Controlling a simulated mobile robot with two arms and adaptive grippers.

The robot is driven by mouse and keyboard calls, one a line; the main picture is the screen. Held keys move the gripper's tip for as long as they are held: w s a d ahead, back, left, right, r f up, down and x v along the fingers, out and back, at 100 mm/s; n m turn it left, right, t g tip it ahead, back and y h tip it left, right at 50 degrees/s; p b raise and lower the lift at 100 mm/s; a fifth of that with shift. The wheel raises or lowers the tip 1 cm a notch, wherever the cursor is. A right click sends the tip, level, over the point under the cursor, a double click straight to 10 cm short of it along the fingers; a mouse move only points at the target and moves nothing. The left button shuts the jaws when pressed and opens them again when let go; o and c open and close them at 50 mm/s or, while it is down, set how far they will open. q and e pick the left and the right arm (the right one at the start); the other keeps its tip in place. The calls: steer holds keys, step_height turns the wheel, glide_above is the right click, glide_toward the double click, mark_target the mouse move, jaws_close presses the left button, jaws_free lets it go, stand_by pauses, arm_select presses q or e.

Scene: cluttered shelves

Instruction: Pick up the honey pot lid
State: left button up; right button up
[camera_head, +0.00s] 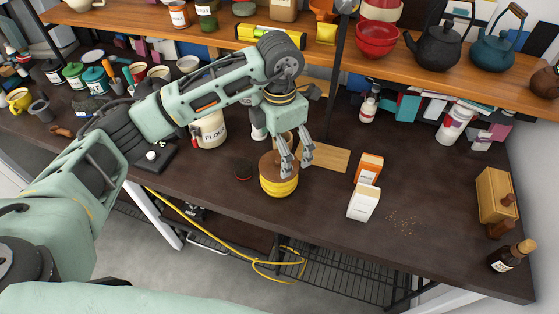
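The honey pot (279,187) is a ridged yellow pot standing near the front edge of the dark table, at the middle of the head view. Its brown wooden lid (267,165) sits on top. My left gripper (296,168) reaches down from above. Its fingers are spread apart, with one fingertip over the right part of the lid and the other to the right of the pot. I cannot tell whether the fingertip touches the lid. The gripper partly hides the lid. My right gripper is not in view.
A wooden board (328,157), an orange box (368,168) and a white box (363,202) are to the right. A flour jar (209,130) stands behind left. A wooden shelf (405,62) with kettles and bowls runs above.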

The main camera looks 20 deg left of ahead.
mark_target(278, 158)
arm_select(q)
step_height(278, 158, down, 4)
steer(key=shift+s+a+r+p, duration=0.1)
steer(key=shift+p, duration=0.7)
steer(key=shift+f, duration=0.35)
steer(key=shift+c, duration=1.1)
steer(key=c, duration=0.8)
steer(key=shift+c, duration=0.9)
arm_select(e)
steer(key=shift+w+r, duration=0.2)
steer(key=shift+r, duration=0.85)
arm_select(q)
steer(key=shift+r, duration=0.1)
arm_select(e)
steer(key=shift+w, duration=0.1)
